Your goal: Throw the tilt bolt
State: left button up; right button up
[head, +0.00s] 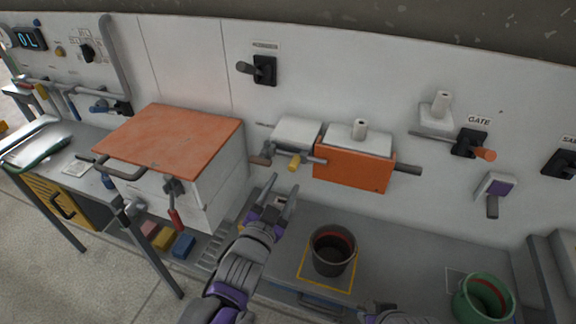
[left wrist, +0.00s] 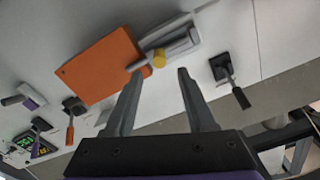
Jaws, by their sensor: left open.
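A bolt with a yellow knob (head: 294,162) sits on the white panel, left of an orange box (head: 351,170). Its grey rod (head: 315,160) points at the box. I read no label on it, so I cannot be sure that it is the tilt bolt. The left wrist view shows the yellow knob (left wrist: 158,58) beside the orange box (left wrist: 103,66), just beyond my fingertips. My left gripper (head: 283,187) is open and empty, below the knob and apart from it; its fingers also show in the left wrist view (left wrist: 157,73). Only a bit of my right arm shows at the bottom edge.
A dark pot (head: 333,252) stands in a yellow square on the bench below. A green pot (head: 484,299) is at lower right. A white cabinet with an orange lid (head: 172,139) stands at left. Black-based levers (head: 264,70) and a GATE lever (head: 470,143) stick out of the panel.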

aim_at(292, 169)
pick_arm(q)
jog(key=x, duration=0.8)
jog(key=shift+f, duration=0.1)
grip_shut()
dwell(1.2)
